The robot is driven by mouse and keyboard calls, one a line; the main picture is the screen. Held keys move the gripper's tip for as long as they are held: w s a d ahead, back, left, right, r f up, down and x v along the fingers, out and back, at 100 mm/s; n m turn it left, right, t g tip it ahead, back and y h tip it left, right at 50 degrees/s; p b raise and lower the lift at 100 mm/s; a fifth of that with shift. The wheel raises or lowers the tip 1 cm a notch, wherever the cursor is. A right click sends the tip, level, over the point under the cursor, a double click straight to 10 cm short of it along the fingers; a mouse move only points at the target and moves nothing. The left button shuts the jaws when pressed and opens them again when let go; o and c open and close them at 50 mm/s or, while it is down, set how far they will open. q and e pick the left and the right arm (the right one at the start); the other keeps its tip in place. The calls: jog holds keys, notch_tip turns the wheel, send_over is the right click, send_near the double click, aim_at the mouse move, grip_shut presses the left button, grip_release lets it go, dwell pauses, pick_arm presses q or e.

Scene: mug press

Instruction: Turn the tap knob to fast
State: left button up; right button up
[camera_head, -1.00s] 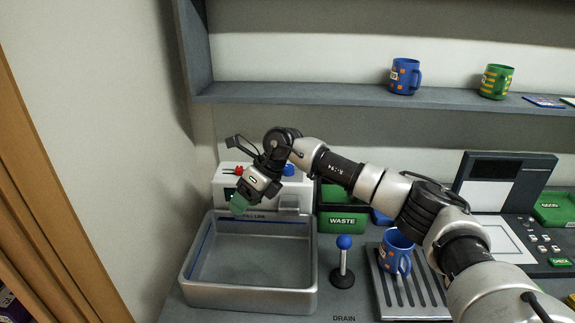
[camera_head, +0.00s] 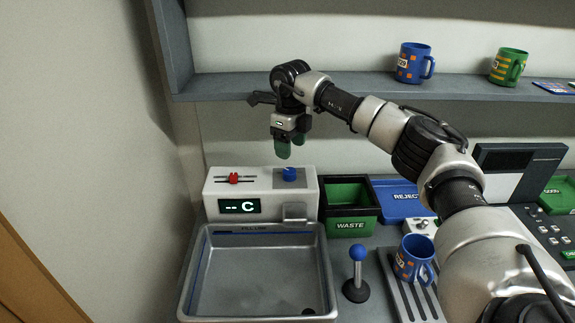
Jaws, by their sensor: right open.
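The white tap unit (camera_head: 262,187) stands behind the metal sink. On its top are a red knob (camera_head: 234,178) on a slot at the left and a blue round knob (camera_head: 289,174) at the right. I cannot read any speed marks by either knob. Its front display (camera_head: 239,206) reads "-- C", and a grey spout (camera_head: 294,214) juts out below the blue knob. My right gripper (camera_head: 290,148) points down with green fingertips, open and empty, above the blue knob and apart from it. My left gripper is out of view.
The metal sink (camera_head: 190,282) is in front of the unit. A green waste bin (camera_head: 350,226) and blue reject tray (camera_head: 405,207) stand to the right. A blue-topped lever (camera_head: 358,254) and a blue mug (camera_head: 414,260) on the drain rack are nearer. A shelf (camera_head: 230,87) runs above.

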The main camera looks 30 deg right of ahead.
aim_at(289, 171)
notch_tip(289, 171, down, 5)
jog(key=shift+w+f+p, duration=0.15)
jog(key=shift+p, duration=0.45)
notch_tip(289, 171, down, 3)
jog(key=shift+r+p, duration=0.15)
jog(key=shift+p, duration=0.15)
jog(key=shift+w, duration=0.1)
jog(key=shift+c, duration=0.3)
jog(key=c, duration=0.9)
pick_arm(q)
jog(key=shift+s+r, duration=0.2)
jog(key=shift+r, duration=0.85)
pick_arm(e)
jog(key=shift+o, duration=0.2)
